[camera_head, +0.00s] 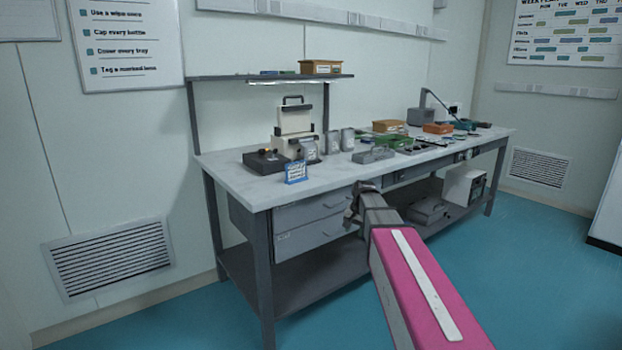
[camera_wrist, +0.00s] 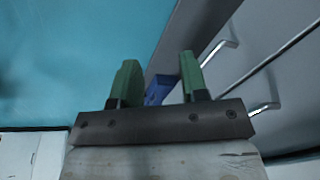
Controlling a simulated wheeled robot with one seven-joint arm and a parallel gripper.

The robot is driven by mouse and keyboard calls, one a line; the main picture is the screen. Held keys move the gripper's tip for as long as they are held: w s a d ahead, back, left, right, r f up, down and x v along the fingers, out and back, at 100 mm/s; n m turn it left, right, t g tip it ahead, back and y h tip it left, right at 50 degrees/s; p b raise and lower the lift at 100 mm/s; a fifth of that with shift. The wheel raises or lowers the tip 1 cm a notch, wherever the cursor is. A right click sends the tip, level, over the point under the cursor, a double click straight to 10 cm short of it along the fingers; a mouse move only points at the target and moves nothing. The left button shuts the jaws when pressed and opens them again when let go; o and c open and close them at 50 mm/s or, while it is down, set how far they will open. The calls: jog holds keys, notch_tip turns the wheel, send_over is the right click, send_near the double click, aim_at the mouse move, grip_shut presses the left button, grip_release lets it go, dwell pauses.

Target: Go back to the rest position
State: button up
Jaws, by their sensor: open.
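My gripper (camera_head: 357,202) is at the end of my outstretched pink arm, in front of the drawer side of the workbench (camera_head: 262,192). In the wrist view its two green fingers (camera_wrist: 158,70) stand apart, so it is open. A small blue thing (camera_wrist: 157,90) shows between and behind the fingers. I cannot tell what it is or whether it touches them. Beyond the fingers are a grey bench post or edge and the drawer fronts with metal handles (camera_wrist: 220,50).
The bench top holds a dark box (camera_head: 265,161), a blue-and-white sign (camera_head: 296,172), grey containers (camera_head: 333,141), a green tray (camera_head: 392,141) and an orange box (camera_head: 437,128). A shelf (camera_head: 270,77) rises at its back. The blue floor (camera_head: 530,270) is clear at the right.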

jog(key=s+d+f+n+g, duration=0.1)
jog(key=s+f+n, duration=0.1)
jog(key=s+f, duration=0.5)
jog(key=s+d+f+n+h, duration=0.1)
jog(key=s+f, duration=0.7)
jog(key=s, duration=0.8)
jog(key=shift+s+d+f+n+g, duration=0.15)
jog(key=shift+f+n+g, duration=0.2)
jog(key=shift+n, duration=0.35)
